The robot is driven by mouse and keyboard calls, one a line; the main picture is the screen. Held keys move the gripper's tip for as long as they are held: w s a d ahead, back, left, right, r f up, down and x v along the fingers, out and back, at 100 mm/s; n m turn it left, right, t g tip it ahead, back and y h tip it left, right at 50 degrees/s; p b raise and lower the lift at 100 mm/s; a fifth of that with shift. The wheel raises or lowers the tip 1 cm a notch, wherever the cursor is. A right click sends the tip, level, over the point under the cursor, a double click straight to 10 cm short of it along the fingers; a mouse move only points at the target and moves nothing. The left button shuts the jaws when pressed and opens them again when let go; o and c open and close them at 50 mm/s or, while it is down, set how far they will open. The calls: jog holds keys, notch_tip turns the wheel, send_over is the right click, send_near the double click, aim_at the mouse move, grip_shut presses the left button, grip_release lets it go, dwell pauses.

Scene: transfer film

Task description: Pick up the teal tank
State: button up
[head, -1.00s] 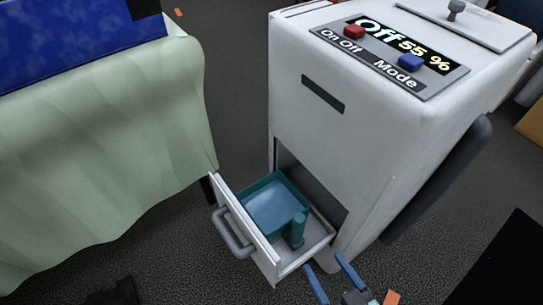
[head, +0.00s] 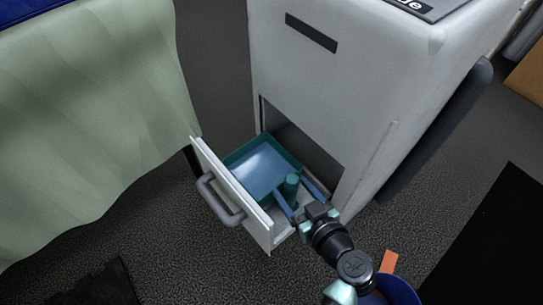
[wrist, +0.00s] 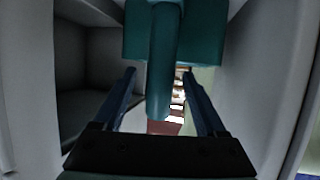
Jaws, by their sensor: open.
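The teal tank (head: 263,170) sits in the pulled-out drawer (head: 232,198) of the white machine. It is a shallow open box with pale blue contents and an upright round handle (head: 291,187) on its near side. My gripper (head: 303,190) is open at the drawer, with its blue fingers on either side of the handle. In the wrist view the handle (wrist: 163,75) stands between the two open fingers (wrist: 162,88), with gaps on both sides. The tank's wall (wrist: 198,30) shows behind it. The handle's contact with the fingers cannot be seen.
The white machine (head: 340,95) rises right behind the drawer. The drawer's front has a grey handle (head: 219,199). A green cloth-covered table (head: 85,125) stands at the left. An orange piece (head: 389,262) lies on the floor at the lower right.

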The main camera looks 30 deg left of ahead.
jog(key=shift+x, duration=0.8)
grip_shut()
dwell(0.6)
jog(key=shift+w+r, duration=0.1)
jog(key=shift+r, duration=0.1)
